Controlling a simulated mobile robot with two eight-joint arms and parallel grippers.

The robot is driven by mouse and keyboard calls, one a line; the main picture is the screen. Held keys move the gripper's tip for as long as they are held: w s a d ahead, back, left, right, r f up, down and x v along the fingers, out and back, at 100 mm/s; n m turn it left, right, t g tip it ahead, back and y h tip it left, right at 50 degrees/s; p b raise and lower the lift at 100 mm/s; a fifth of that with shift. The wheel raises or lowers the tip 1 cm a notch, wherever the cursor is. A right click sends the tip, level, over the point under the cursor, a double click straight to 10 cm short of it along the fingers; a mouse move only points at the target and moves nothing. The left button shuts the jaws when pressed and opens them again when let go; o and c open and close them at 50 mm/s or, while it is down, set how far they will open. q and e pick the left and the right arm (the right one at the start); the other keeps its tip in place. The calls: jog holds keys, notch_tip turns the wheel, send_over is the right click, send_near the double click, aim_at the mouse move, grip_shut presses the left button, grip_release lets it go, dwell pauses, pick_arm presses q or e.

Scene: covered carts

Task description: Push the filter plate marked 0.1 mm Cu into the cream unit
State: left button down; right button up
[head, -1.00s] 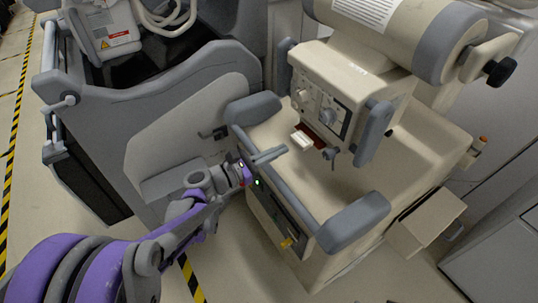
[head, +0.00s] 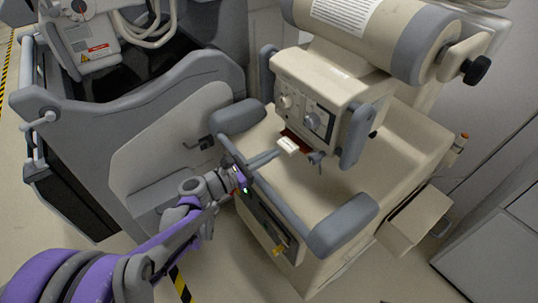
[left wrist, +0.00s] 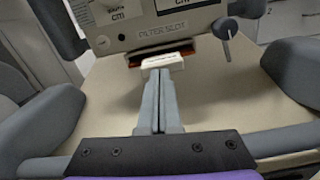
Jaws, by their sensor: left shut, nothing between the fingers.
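The cream unit (head: 318,90) has a control face with knobs and a dark red slot. A pale filter plate (head: 288,145) sticks out of this slot; its marking is not readable. In the left wrist view the plate (left wrist: 163,62) sits below the words "FILTER SLOT". My left gripper (head: 277,153) is shut and empty, its fingers pointing at the plate's outer edge. In the left wrist view the fingertips (left wrist: 159,72) are right at the plate's front edge; I cannot tell whether they touch. My right gripper is not in view.
Grey padded bumpers (head: 344,223) and a rail edge the cream base below my left arm. A small lever (head: 317,158) hangs just right of the slot. A grey cart (head: 130,120) stands at left, and an open cream bin (head: 413,218) juts out at right.

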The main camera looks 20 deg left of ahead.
pick_arm(q)
jog(key=shift+x, duration=0.8)
jog(key=shift+s+a, duration=0.1)
jog(key=shift+s, duration=0.05)
jog(key=p+v, duration=0.1)
jog(key=v, duration=1.2)
jog(key=shift+s, duration=0.1)
dwell(0.3)
jog(key=w+d+m, duration=0.1)
jog(key=m, duration=0.2)
jog(key=w+d+m+p, duration=0.1)
jog(key=w+d+m, duration=0.1)
jog(key=m, duration=0.1)
jog(key=w+d+m, duration=0.1)
jog(key=w+m, duration=0.1)
jog(key=shift+w+d+r+m+p, duration=0.2)
jog(key=shift+w+m+p, duration=0.1)
jog(key=shift+m, duration=0.1)
jog(key=shift+x, duration=3)
jog(key=shift+w+d, duration=0.3)
jog(key=shift+w, duration=0.05)
